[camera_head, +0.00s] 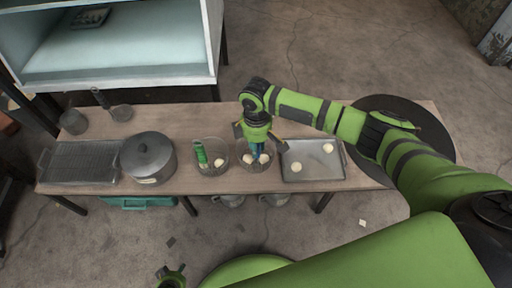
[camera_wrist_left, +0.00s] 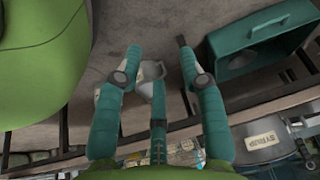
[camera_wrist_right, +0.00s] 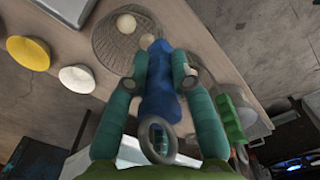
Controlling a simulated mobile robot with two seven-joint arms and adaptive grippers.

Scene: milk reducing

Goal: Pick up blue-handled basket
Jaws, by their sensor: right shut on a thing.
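The blue-handled basket (camera_head: 243,161) is a round mesh basket on the wooden table, with pale round pieces inside. Its blue handle (camera_wrist_right: 158,85) stands between the fingers of my right gripper (camera_head: 257,138), which is shut on it from above. The right wrist view shows the mesh (camera_wrist_right: 103,48) beyond the handle. Whether the basket touches the table is unclear. My left gripper (camera_head: 171,276) is low at the bottom of the head view, away from the table. Its fingers (camera_wrist_left: 157,68) are apart and hold nothing.
A green-handled basket (camera_head: 216,147) stands just left of the blue-handled one. A metal tray (camera_head: 312,173) with round pale pieces lies close on the right. A lidded pot (camera_head: 148,157) and a wire rack (camera_head: 80,163) are further left. A teal bin (camera_wrist_left: 280,38) is under the table.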

